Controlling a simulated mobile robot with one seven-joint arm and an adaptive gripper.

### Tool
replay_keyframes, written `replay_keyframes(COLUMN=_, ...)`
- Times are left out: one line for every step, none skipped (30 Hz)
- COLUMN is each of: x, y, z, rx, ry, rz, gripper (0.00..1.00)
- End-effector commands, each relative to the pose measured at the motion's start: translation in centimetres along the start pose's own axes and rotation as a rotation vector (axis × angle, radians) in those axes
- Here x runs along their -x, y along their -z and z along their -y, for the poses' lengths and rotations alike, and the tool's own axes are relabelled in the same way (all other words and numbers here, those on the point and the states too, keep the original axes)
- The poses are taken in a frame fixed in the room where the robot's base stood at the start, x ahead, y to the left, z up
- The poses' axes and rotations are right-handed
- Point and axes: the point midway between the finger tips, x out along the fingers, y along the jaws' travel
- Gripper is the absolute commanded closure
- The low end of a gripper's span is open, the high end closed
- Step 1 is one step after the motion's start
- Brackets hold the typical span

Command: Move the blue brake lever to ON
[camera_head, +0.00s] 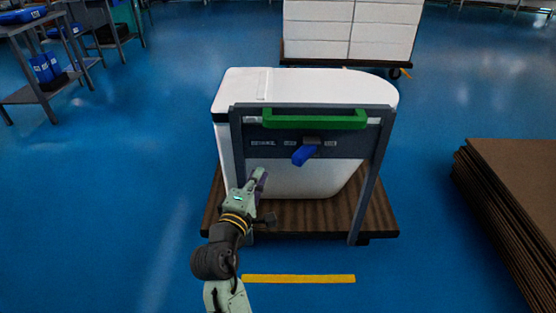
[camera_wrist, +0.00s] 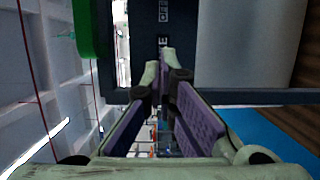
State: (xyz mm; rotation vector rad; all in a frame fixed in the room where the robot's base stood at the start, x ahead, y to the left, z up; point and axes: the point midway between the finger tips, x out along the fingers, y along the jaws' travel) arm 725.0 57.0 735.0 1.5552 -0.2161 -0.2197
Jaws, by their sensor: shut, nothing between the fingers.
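The blue brake lever (camera_head: 304,155) hangs from a dark pivot on the cart's grey front panel (camera_head: 350,146), in the head view. Its end points down and to the left. Small labels flank the pivot; their lettering is too small to read there. My gripper (camera_head: 261,175) is shut and empty, below and to the left of the lever, apart from it. In the wrist view my gripper's fingertips (camera_wrist: 160,66) are together, pointing at the panel (camera_wrist: 176,28), where sideways lettering "OFF" and the end of another word show. The lever is not visible in the wrist view.
A green handle bar (camera_head: 314,119) runs above the lever. A white toilet (camera_head: 240,90) stands behind the panel on the cart's brown wooden base (camera_head: 300,215). Stacked brown boards (camera_head: 515,170) lie at the right. A yellow strip (camera_head: 298,278) marks the clear blue floor in front.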

Motion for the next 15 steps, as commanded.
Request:
replay_keyframes(x=0.0, y=0.0, z=0.0, rx=0.001, ry=0.000, rz=0.001, gripper=1.00)
replay_keyframes(x=0.0, y=0.0, z=0.0, rx=0.000, ry=0.000, rz=0.000, gripper=1.00)
replay_keyframes(x=0.0, y=0.0, z=-0.1, rx=-0.001, ry=0.000, rz=-0.001, gripper=1.00)
replay_keyframes(x=0.0, y=0.0, z=-0.1, rx=-0.001, ry=-0.001, rz=-0.001, gripper=1.00)
replay_keyframes(x=0.0, y=0.0, z=-0.1, rx=-0.002, ry=-0.001, rz=-0.001, gripper=1.00)
replay_keyframes(x=0.0, y=0.1, z=-0.1, rx=-0.002, ry=-0.001, rz=-0.002, gripper=1.00)
replay_keyframes(x=0.0, y=0.1, z=-0.1, rx=-0.002, ry=-0.001, rz=-0.002, gripper=1.00)
replay_keyframes(x=-0.1, y=0.1, z=-0.1, rx=-0.003, ry=-0.001, rz=-0.002, gripper=1.00)
replay_keyframes(x=-0.2, y=0.1, z=-0.1, rx=-0.003, ry=-0.002, rz=-0.002, gripper=1.00)
replay_keyframes(x=-0.4, y=0.1, z=-0.2, rx=-0.003, ry=-0.002, rz=-0.001, gripper=1.00)
replay_keyframes(x=-0.7, y=0.1, z=-0.2, rx=-0.003, ry=-0.002, rz=-0.001, gripper=1.00)
replay_keyframes(x=-1.1, y=0.1, z=-0.2, rx=-0.003, ry=-0.001, rz=0.000, gripper=1.00)
replay_keyframes(x=-1.5, y=0.1, z=-0.2, rx=-0.003, ry=-0.001, rz=0.000, gripper=1.00)
replay_keyframes(x=-1.9, y=0.0, z=-0.3, rx=-0.003, ry=-0.001, rz=0.000, gripper=1.00)
replay_keyframes(x=-2.7, y=0.0, z=-0.3, rx=-0.003, ry=-0.002, rz=0.001, gripper=1.00)
